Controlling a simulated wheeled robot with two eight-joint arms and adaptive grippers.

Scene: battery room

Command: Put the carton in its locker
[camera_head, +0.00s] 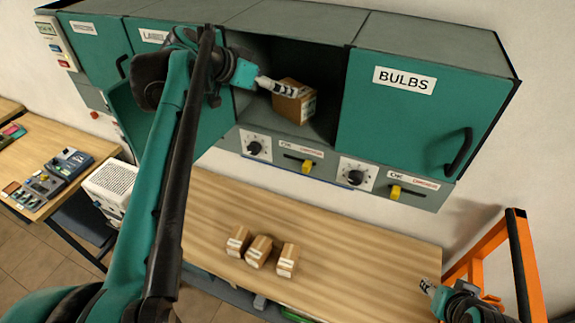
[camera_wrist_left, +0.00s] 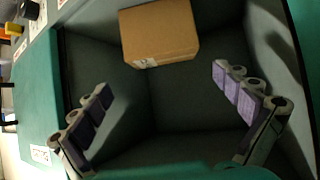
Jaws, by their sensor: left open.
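A brown carton (camera_head: 296,100) sits inside the open locker (camera_head: 262,48), between the LABELS locker and the BULBS locker. In the left wrist view the carton (camera_wrist_left: 160,32) lies at the top of the picture, against the dark inside walls. My left gripper (camera_head: 276,87) reaches in at the locker's mouth, and in the head view its fingers overlap the carton's left top. In the left wrist view the left gripper (camera_wrist_left: 162,83) has its fingers spread wide with nothing between them. My right gripper (camera_head: 428,288) is low at the right; its jaw state is unclear.
The BULBS locker (camera_head: 420,115) is closed. Dials and yellow sliders (camera_head: 307,167) line the panel below. Three small brown boxes (camera_head: 262,251) stand on the wooden bench (camera_head: 350,240). An orange frame (camera_head: 522,260) stands at right. The bench between boxes and right gripper is clear.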

